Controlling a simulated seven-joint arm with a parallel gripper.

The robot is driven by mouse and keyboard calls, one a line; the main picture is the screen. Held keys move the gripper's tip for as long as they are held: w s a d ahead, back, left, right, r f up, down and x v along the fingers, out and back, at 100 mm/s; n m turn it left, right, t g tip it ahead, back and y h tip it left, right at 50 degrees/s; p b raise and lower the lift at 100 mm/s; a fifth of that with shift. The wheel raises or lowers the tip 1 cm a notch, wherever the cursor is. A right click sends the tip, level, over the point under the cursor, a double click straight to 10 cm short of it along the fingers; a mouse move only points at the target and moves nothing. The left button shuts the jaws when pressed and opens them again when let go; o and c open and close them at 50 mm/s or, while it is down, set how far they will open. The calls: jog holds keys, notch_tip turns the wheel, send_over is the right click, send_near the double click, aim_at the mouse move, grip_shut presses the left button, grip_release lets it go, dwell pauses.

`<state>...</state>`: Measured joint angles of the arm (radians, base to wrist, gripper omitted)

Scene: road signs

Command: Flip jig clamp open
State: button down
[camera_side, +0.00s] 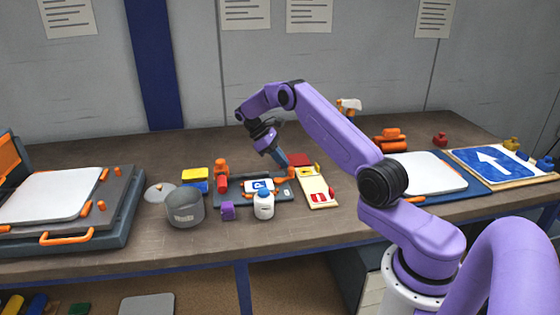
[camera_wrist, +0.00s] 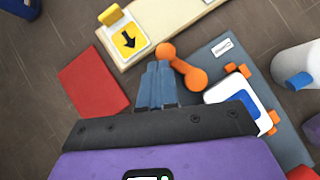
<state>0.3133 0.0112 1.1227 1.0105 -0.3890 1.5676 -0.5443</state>
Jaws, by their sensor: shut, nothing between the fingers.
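The jig is a dark blue-grey plate (camera_side: 285,196) on the bench, also in the wrist view (camera_wrist: 232,57). A white plate with a blue parking sign (camera_side: 261,185) lies on it, held between small orange blocks. The orange clamp (camera_wrist: 182,68), a lever with two rounded ends, sits at the jig's edge; in the side view the clamp (camera_side: 293,173) is small and partly hidden by my gripper. My gripper (camera_side: 284,163) points down beside it. In the wrist view its blue fingers (camera_wrist: 158,66) are together and empty, just left of the lever. I cannot tell whether they touch it.
A cream board with signs (camera_side: 317,187) and a red block (camera_wrist: 93,83) lie close by. Bare bench is behind the jig.

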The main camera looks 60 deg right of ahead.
dwell(0.7)
jog(key=v, duration=0.7)
jog(key=shift+r, duration=0.2)
jog(key=shift+w, duration=0.1)
jog(key=shift+a, duration=0.1)
